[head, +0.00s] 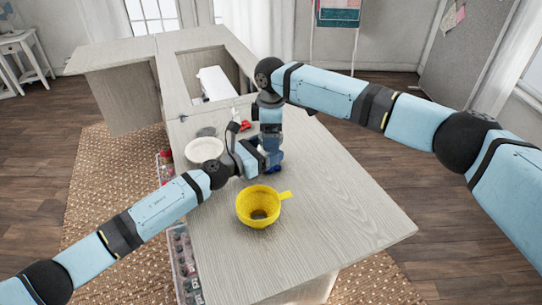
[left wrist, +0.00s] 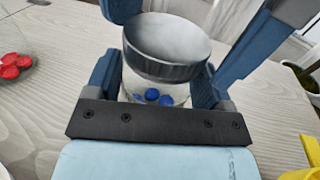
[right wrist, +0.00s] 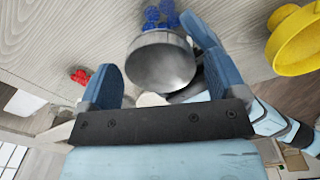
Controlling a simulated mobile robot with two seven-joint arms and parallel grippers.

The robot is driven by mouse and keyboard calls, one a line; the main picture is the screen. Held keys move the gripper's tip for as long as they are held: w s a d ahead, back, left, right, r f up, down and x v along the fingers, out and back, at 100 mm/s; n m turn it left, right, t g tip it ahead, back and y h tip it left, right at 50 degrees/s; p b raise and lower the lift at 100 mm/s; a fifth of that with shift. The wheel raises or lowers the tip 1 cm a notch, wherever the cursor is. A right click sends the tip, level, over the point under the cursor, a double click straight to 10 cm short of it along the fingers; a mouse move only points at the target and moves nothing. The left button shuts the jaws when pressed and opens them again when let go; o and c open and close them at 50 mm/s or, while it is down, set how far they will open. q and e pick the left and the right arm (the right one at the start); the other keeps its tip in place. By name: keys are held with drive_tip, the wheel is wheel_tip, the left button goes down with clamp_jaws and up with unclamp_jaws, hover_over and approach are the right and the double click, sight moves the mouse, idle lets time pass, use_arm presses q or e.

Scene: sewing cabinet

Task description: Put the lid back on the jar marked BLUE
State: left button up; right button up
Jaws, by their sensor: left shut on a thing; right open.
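A clear glass jar with blue pieces inside (left wrist: 150,96) stands between the fingers of my left gripper (left wrist: 155,85), which is shut on it. The jar's blue contents also show in the right wrist view (right wrist: 160,14). A round grey metal lid (left wrist: 165,45) sits at the jar's mouth; whether it is fully seated I cannot tell. My right gripper (right wrist: 158,70) is open, with its fingers on either side of the lid (right wrist: 160,62). In the head view my grippers largely hide the jar. No BLUE marking is readable.
A yellow funnel-like cup (head: 258,220) stands on the cabinet top (head: 340,220), nearer the front. A white dish (head: 204,149) lies left of the grippers. A jar with red pieces (left wrist: 14,66) is nearby. The cabinet top at the right is clear.

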drive_tip(key=c, duration=0.9)
drive_tip(key=shift+m, duration=0.9)
drive_tip(key=shift+c, duration=0.3)
drive_tip(key=o, duration=1.1)
wheel_tip(320, 180, up, 12)
use_arm(q)
drive_tip(key=o, duration=1.7)
